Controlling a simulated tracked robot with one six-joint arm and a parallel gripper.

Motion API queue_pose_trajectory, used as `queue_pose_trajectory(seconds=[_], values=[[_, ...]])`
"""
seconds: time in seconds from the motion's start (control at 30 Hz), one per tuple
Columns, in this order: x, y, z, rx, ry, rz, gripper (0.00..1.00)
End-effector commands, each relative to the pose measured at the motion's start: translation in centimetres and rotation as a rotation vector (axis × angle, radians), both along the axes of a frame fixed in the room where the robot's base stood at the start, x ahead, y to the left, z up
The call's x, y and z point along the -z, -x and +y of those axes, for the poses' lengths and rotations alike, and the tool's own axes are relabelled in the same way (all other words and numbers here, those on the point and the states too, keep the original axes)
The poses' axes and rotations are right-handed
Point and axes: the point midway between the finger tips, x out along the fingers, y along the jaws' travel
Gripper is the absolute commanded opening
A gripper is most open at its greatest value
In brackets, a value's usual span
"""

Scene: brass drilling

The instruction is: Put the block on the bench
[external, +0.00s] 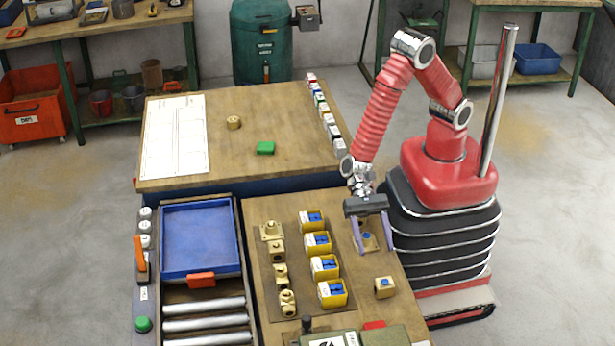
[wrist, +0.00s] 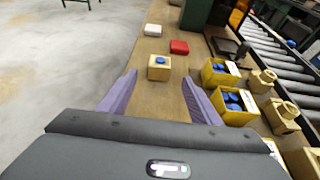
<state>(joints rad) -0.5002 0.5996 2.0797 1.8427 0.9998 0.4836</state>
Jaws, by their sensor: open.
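My gripper (external: 375,249) is open and points down over the right edge of the front worktop (external: 362,292). A brass piece with a blue top (external: 368,240) shows between its fingers in the external view; I cannot tell its height relative to them. A brass block with a blue top (external: 384,287) sits nearer the front edge, apart from the fingers. In the wrist view this block (wrist: 159,67) lies beyond the open fingertips (wrist: 160,78). A green block (external: 265,148) lies on the back bench (external: 215,115). Which block the task means is unclear.
Yellow bins with blue contents (external: 331,293) stand in a row left of my gripper, beside several brass fittings (external: 288,302). A blue tray (external: 201,239) and rollers (external: 205,318) are further left. A brass cylinder (external: 233,122) and a white sheet (external: 174,137) are on the back bench.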

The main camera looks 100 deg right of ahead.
Motion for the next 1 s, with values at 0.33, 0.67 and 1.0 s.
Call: queue_pose_trajectory(seconds=[0.33, 0.67, 1.0], values=[[-3.5, 0.7, -2.3, -0.088, 0.028, -0.127, 0.58], [-9.1, 3.2, -8.7, -0.291, 0.137, -0.420, 0.58], [-12.8, 5.8, -16.5, -0.489, 0.308, -0.712, 0.58]])
